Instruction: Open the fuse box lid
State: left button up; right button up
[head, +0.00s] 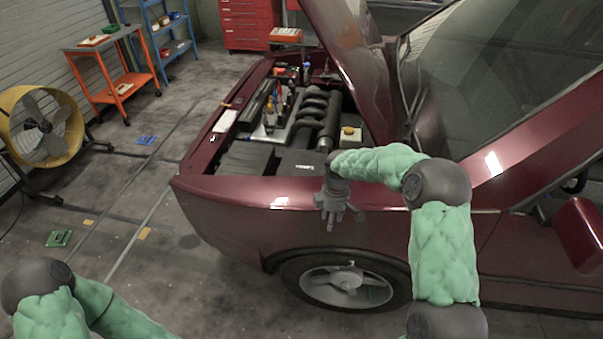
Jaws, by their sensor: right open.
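A dark flat-topped box (302,161) sits in the engine bay just inside the near fender; it looks like the fuse box, with its lid seemingly down, but it is too small to be sure. My right gripper (340,219) is open and empty, with its fingers pointing down. In the picture it overlaps the outer side of the near fender, below and right of that box, and it does not appear to touch it. My right forearm covers part of the bay's near edge. My left arm shows at the bottom left, and its gripper is out of the frame.
The dark red car (230,205) has its hood (340,50) raised. A second dark cover (245,158) and a yellow-capped reservoir (350,137) are in the bay. A yellow fan (40,125), an orange cart (110,80) and a red cabinet (248,22) stand behind.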

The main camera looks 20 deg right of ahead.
aim_at(294, 163)
jog(key=i, duration=1)
